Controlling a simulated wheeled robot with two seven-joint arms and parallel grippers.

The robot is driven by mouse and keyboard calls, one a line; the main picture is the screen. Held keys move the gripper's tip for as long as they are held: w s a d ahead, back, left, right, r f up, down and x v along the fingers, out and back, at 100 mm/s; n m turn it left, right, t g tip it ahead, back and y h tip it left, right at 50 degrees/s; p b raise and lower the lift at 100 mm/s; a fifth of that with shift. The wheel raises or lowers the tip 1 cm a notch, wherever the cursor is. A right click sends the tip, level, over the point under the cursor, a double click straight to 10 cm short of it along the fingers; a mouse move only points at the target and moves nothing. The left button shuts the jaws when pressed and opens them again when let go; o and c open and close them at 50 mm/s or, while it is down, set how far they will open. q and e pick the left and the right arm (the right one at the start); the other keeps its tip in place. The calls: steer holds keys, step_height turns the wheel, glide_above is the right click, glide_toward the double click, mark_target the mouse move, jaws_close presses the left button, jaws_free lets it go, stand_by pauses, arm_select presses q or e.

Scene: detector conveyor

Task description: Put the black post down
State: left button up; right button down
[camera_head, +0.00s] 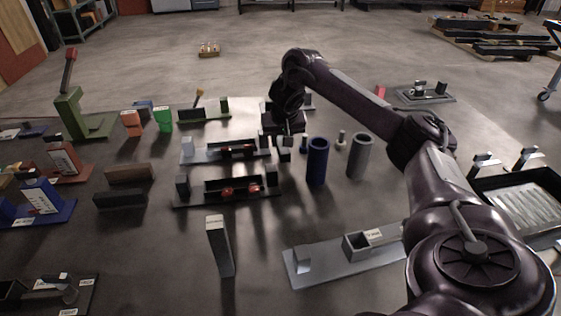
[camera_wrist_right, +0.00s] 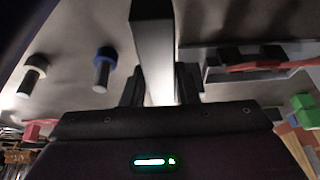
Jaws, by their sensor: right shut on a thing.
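My right gripper (camera_head: 285,143) is over the middle of the table, just behind the long dark fixture and left of the blue tube. In the right wrist view the gripper (camera_wrist_right: 160,88) is shut on the black post (camera_wrist_right: 152,45), a long square bar that runs from between the fingers out past the top edge. Its left side looks dark and its right side catches light. In the head view the post is mostly hidden, and I cannot tell whether it touches the table. My left gripper is not in view.
A pale fixture (camera_head: 195,152) and a dark fixture (camera_head: 210,200) lie left of the gripper. A blue tube (camera_head: 317,165) and a grey tube (camera_head: 360,158) stand to its right. Another dark upright block (camera_head: 220,248) stands nearer, with bare table around it.

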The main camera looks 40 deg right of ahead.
steer(key=shift+f, duration=0.25)
steer(key=shift+f+b, duration=0.3)
steer(key=shift+f, duration=0.05)
step_height(320, 180, down, 4)
steer(key=shift+r+b, duration=0.25)
steer(key=shift+b, duration=0.25)
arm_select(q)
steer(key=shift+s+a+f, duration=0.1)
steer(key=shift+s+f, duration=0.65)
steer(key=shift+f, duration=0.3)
arm_select(e)
steer(key=c, duration=1.1)
jaws_free()
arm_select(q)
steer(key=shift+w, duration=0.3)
